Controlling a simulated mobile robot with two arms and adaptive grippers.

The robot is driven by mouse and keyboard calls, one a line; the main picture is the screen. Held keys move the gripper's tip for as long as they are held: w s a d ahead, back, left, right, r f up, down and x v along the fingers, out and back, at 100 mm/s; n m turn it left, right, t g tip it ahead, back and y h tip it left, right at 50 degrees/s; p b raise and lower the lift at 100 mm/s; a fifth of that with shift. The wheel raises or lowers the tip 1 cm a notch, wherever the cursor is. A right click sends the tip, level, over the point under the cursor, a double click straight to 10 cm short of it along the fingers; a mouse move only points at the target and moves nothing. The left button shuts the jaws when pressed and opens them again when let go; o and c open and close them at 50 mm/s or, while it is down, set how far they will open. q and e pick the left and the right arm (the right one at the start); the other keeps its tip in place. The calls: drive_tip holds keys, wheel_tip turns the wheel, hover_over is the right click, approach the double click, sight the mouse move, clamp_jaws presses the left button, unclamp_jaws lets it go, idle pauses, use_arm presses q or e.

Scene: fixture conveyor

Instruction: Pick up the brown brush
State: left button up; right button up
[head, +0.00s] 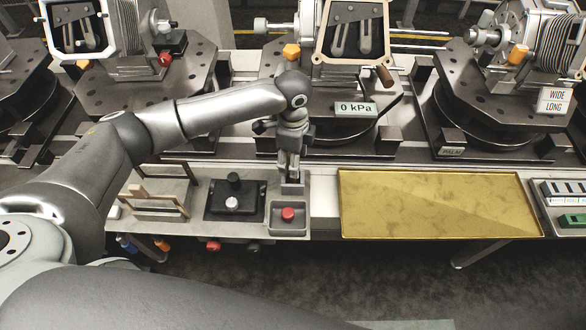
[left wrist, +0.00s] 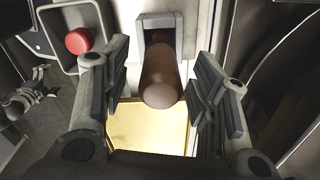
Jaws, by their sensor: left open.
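The brown brush shows in the left wrist view as a thick, rounded brown handle (left wrist: 160,80) seen nearly end-on. Its far end sits in a grey holder (left wrist: 160,20); the bristles are hidden. My left gripper (left wrist: 166,88) is open, with one finger on each side of the handle and a visible gap on both sides. In the head view my left gripper (head: 290,158) points down over the holder (head: 292,188), behind the red button, and mostly hides the brush there. My right gripper is in neither view.
A red button (head: 288,214) sits in a small grey tray beside the holder. A black box with a knob (head: 234,204) and wooden frames (head: 152,202) stand to the left. A bare yellow tray (head: 440,205) lies to the right. Fixtures on dark pallets (head: 350,118) line the back.

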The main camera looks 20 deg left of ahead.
use_arm(q)
drive_tip(key=shift+f, duration=0.45)
clamp_jaws()
